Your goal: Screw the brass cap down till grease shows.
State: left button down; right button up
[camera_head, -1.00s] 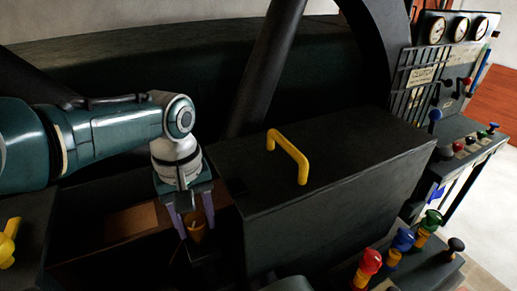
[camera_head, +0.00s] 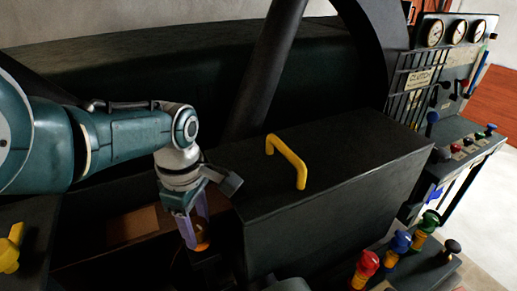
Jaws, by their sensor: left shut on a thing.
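The brass cap (camera_head: 202,247) shows as a small orange-gold piece low in the dark recess, between the fingertips of my left gripper (camera_head: 197,238). My left gripper points down and is shut on the cap. Its fingers hide most of the cap, and I cannot make out any grease. My right gripper is not in view.
A dark box with a yellow handle (camera_head: 288,161) stands just right of my left gripper. Another yellow handle (camera_head: 10,250) is at the far left. Red (camera_head: 366,262), blue (camera_head: 398,243) and green (camera_head: 428,222) knobs stand at lower right. Gauges (camera_head: 457,32) are at upper right.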

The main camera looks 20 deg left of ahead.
aim_at(196, 225)
pick_arm(q)
jog(key=shift+n, duration=0.6)
jog(key=shift+c, duration=1.4)
grip_release()
jog(key=shift+r, duration=0.1)
notch_tip(196, 225, up, 8)
jog(key=p, duration=0.6)
jog(key=shift+s+r+p, duration=0.1)
jog(key=shift+r+p, duration=0.05)
jog(key=shift+p, duration=0.25)
jog(key=shift+r, duration=0.75)
